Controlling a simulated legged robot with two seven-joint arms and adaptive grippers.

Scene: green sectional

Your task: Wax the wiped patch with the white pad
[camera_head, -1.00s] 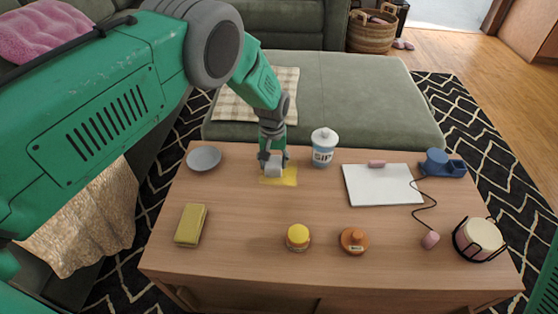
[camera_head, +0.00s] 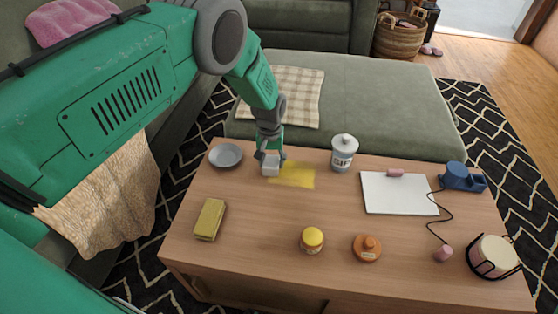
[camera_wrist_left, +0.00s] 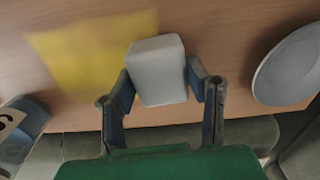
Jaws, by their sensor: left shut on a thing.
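My left gripper (camera_head: 270,158) is shut on the white pad (camera_head: 270,169) at the table's far side. The pad is at the left end of the yellow patch (camera_head: 297,174) on the wood. In the left wrist view the white pad (camera_wrist_left: 158,72) sits between the two fingers, and the yellow patch (camera_wrist_left: 92,50) lies just beside it. I cannot tell if the pad presses on the table. My right gripper is not in view.
A grey dish (camera_head: 225,155) stands close left of the pad. A white-lidded jar (camera_head: 343,152) stands right of the patch. A yellow sponge (camera_head: 210,219), a yellow-lidded jar (camera_head: 311,239), an orange-brown pot (camera_head: 367,247) and a whiteboard (camera_head: 400,193) are also on the table.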

